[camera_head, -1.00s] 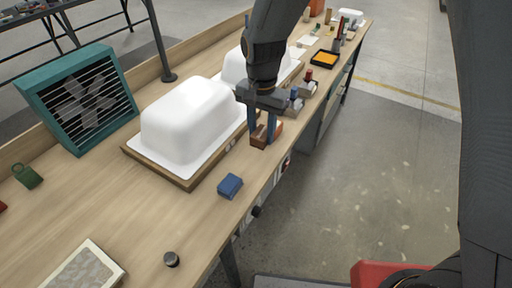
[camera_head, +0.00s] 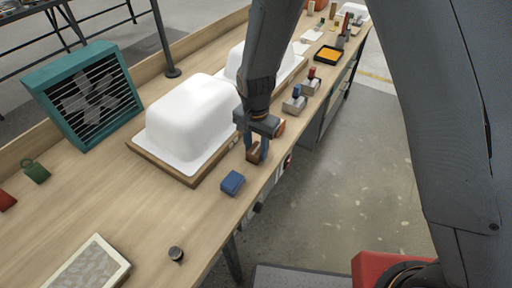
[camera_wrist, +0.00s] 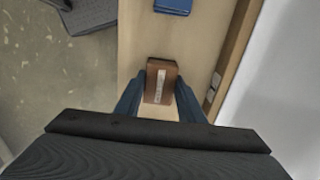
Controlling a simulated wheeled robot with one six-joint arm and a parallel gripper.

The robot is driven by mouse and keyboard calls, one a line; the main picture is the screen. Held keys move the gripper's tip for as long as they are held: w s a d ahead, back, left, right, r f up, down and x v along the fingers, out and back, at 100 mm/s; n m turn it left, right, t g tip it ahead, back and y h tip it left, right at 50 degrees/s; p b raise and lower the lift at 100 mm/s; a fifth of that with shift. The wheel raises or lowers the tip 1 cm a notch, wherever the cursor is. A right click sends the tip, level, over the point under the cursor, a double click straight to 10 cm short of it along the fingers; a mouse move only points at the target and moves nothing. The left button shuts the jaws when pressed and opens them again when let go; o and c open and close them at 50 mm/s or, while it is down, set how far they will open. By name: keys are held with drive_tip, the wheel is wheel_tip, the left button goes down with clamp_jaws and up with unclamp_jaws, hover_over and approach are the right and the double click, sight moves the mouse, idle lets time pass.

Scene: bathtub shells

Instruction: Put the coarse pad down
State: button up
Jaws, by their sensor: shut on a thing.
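The coarse pad is a brown block (camera_head: 254,154) between the fingers of my gripper (camera_head: 257,152), near the front edge of the workbench. My gripper is shut on it. In the wrist view the brown pad (camera_wrist: 160,84) has a pale strip on its face and sits between the two blue fingers (camera_wrist: 158,100). I cannot tell whether the pad touches the bench top. A blue block (camera_head: 232,183) lies on the bench a little nearer, apart from the pad; it also shows at the top of the wrist view (camera_wrist: 173,6).
A white tub shell (camera_head: 190,120) on a wooden base stands just left of my gripper. A second shell (camera_head: 234,66) stands behind it. A teal fan box (camera_head: 85,95), a dark knob (camera_head: 176,254) and a framed panel (camera_head: 88,270) are on the bench. Bare bench (camera_head: 130,205) lies front left.

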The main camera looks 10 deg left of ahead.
sight(256, 149)
drive_tip(key=shift+f, duration=0.25)
drive_tip(key=o, duration=1.1)
drive_tip(key=shift+r, duration=0.1)
wheel_tip(256, 149, up, 12)
drive_tip(key=b, duration=0.3)
drive_tip(key=s+d+r+n, duration=0.1)
drive_tip(key=s+d, duration=0.3)
drive_tip(key=d, duration=1)
drive_tip(key=s+d+r+n+t, duration=0.1)
drive_tip(key=s+d+n, duration=0.2)
drive_tip(key=d, duration=1.1)
drive_tip(key=shift+s+d, duration=0.2)
drive_tip(key=shift+s, duration=0.9)
